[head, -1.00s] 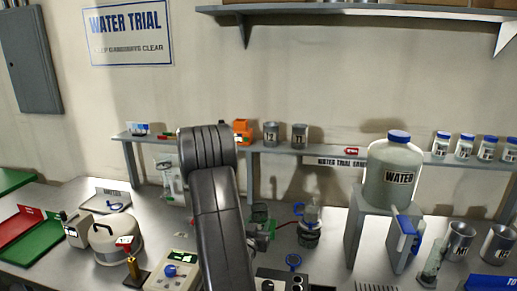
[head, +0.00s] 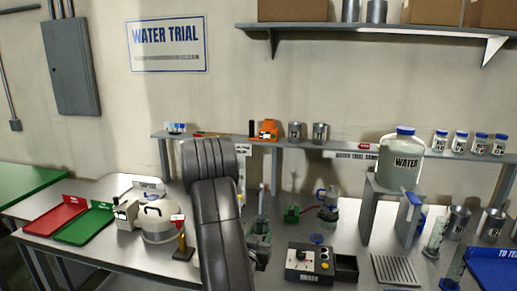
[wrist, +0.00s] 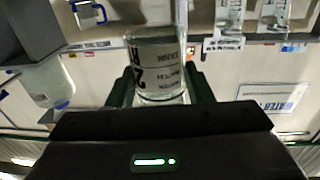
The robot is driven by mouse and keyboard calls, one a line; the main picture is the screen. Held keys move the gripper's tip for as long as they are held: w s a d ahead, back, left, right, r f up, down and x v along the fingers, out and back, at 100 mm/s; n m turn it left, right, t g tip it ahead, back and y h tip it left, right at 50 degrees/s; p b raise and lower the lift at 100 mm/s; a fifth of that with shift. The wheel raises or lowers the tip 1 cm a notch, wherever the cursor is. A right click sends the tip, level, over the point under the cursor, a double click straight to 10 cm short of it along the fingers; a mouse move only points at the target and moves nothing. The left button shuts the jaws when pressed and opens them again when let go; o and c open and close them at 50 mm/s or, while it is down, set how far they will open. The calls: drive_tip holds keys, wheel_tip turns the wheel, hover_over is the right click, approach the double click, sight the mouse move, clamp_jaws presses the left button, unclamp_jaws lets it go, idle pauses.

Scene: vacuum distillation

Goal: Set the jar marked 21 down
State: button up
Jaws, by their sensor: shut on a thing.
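My gripper (wrist: 160,88) is shut on a clear glass jar (wrist: 158,65) in the wrist view, one dark finger on each side of it. The jar's label shows upside down in that picture, with a large 21 partly readable.
A black control box (head: 311,262) and a slotted grey plate (head: 396,270) are right of my arm. A round pot (head: 159,223), red tray (head: 56,220) and green tray (head: 84,224) are left. The WATER jug (head: 400,163) stands on a grey stand.

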drive_tip(key=shift+w+d+f+n+y, duration=0.15)
drive_tip(key=shift+w+d+f+y, duration=0.1)
drive_tip(key=shift+f, duration=0.35)
drive_tip(key=shift+w+d+f+n+y, duration=0.15)
drive_tip(key=shift+w+d+f+y, duration=0.1)
drive_tip(key=shift+f, duration=0.3)
drive_tip(key=s+f+n+y, duration=0.1)
drive_tip(key=f, duration=0.1)
drive_tip(key=f+y, duration=0.1)
drive_tip(key=f, duration=0.1)
drive_tip(key=s+f+n+y, duration=0.1)
drive_tip(key=f+y, duration=0.1)
drive_tip(key=f, duration=0.1)
drive_tip(key=shift+s+a+n+t, duration=0.3)
drive_tip(key=shift+a, duration=0.05)
drive_tip(key=shift+s, duration=0.15)
